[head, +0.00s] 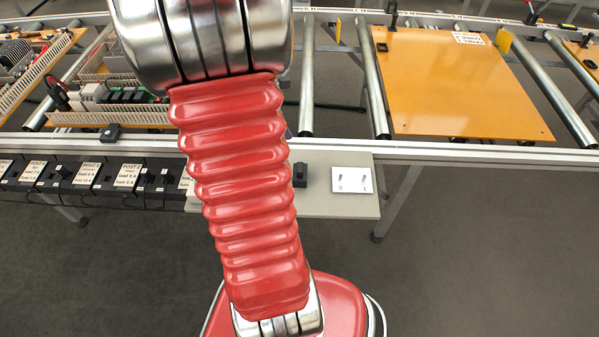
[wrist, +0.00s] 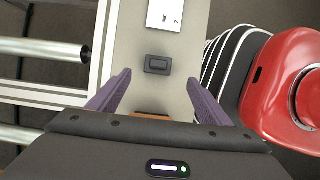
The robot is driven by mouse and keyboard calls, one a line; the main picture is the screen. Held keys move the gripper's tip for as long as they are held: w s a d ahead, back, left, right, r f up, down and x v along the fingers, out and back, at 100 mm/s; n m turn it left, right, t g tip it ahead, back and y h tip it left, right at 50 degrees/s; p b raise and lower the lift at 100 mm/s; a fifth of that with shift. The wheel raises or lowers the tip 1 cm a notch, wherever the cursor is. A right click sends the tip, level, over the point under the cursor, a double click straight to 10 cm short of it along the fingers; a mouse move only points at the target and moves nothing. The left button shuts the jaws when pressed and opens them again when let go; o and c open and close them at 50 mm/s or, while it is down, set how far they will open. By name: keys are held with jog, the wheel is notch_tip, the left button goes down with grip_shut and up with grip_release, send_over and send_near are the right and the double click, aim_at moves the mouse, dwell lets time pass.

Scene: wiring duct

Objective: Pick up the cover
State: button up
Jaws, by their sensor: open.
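I cannot identify the cover with certainty in either view. In the wrist view my gripper (wrist: 157,78) is open, with two purple fingers spread apart over a pale grey shelf and nothing seen held between the tips. A small black box (wrist: 158,65) lies on the shelf just beyond the fingertips. A strip of orange-brown (wrist: 150,115) shows low between the fingers, mostly hidden by the gripper body. In the head view my red arm hides the gripper and part of the shelf (head: 335,203).
A white plate with dark marks (head: 351,180) lies on the shelf beside the black box (head: 300,174). Behind are a roller conveyor rail (head: 460,153), an orange panel (head: 455,85) and slotted wiring ducts (head: 110,117) at left. Labelled black boxes (head: 85,177) line the left front.

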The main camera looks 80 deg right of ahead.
aim_at(298, 167)
jog(key=x, duration=0.6)
jog(key=shift+s+f, duration=0.2)
jog(key=shift+f, duration=0.2)
jog(key=shift+f, duration=0.2)
jog(key=shift+x, duration=2.45)
jog(key=shift+w+d, duration=0.1)
jog(key=shift+d, duration=0.1)
jog(key=shift+c, duration=0.2)
jog(key=c, duration=1.1)
